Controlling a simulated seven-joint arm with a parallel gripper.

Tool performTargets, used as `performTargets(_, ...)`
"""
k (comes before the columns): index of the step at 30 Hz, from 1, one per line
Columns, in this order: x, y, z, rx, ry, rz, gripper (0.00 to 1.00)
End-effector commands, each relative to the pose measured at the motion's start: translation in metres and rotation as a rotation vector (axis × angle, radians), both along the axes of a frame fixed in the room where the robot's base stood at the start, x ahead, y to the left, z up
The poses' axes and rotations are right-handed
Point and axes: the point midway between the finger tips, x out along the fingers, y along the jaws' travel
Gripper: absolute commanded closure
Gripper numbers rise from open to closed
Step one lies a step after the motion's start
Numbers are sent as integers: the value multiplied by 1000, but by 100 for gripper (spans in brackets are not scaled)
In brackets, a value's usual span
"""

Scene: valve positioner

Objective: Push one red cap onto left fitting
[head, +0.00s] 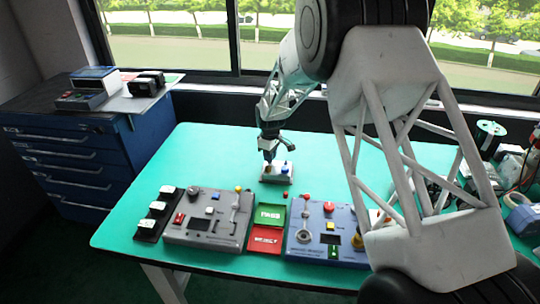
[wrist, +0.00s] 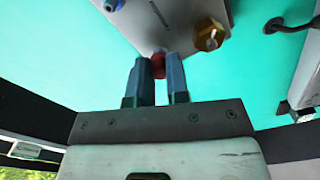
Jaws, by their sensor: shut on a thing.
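The valve positioner (head: 277,179) is a small pale block on the green table. A brass fitting (wrist: 208,36) and a blue fitting (wrist: 112,4) stand on it; in the head view the brass one is left and the blue one (head: 285,168) right. My gripper (wrist: 158,72) is shut on a red cap (wrist: 158,62), held between the fingertips. The cap shows by the block's edge in the wrist view; whether it touches a fitting cannot be told. In the head view my gripper (head: 268,158) is at the block's rear left, and the held cap is hidden.
A small red piece (head: 285,195) lies in front of the block. A green tray (head: 270,214) and a red tray (head: 265,238) lie between a grey control box (head: 206,222) and a blue control box (head: 330,240). The table left of the block is clear.

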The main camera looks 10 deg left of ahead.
Motion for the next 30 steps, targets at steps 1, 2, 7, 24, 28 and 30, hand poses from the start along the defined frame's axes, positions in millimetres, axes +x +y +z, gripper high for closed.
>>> performTargets(1,0,0,-1,0,0,0,100)
performTargets(2,0,0,-1,0,0,0,100)
performTargets(7,0,0,-3,0,0,0,100)
performTargets(24,0,0,-3,0,0,0,54)
performTargets(28,0,0,2,1,-1,0,54)
performTargets(30,0,0,7,1,-1,0,54)
